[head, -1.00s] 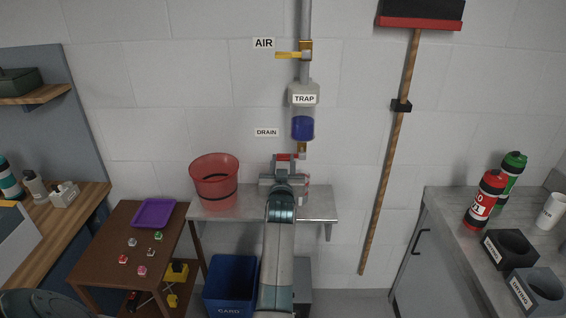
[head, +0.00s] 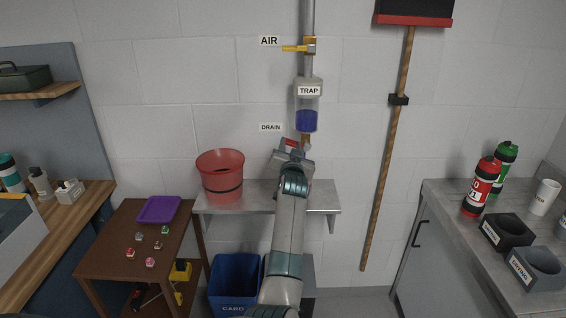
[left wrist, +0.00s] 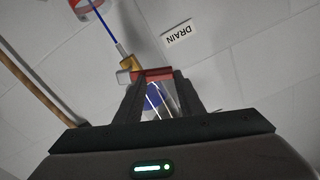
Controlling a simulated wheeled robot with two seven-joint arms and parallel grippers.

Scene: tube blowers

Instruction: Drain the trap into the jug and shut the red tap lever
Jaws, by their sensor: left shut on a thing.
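The trap (head: 308,90) hangs on the wall pipe, clear with blue liquid in its lower part. Below it is the brass drain tap (left wrist: 129,64) with its red lever (left wrist: 152,75). My left gripper (head: 291,149) is shut on the red lever, its fingers on either side of it in the left wrist view. A thin blue stream (left wrist: 100,27) runs from the tap's spout toward a red-marked vessel (left wrist: 84,7), seemingly the jug, cut off by the frame edge. In the head view my left arm hides most of the jug. My right gripper is not in view.
A red bucket (head: 220,176) stands on the wall shelf (head: 255,196), left of my arm. The yellow air lever (head: 294,48) is above the trap. A blue bin (head: 235,283) is below the shelf.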

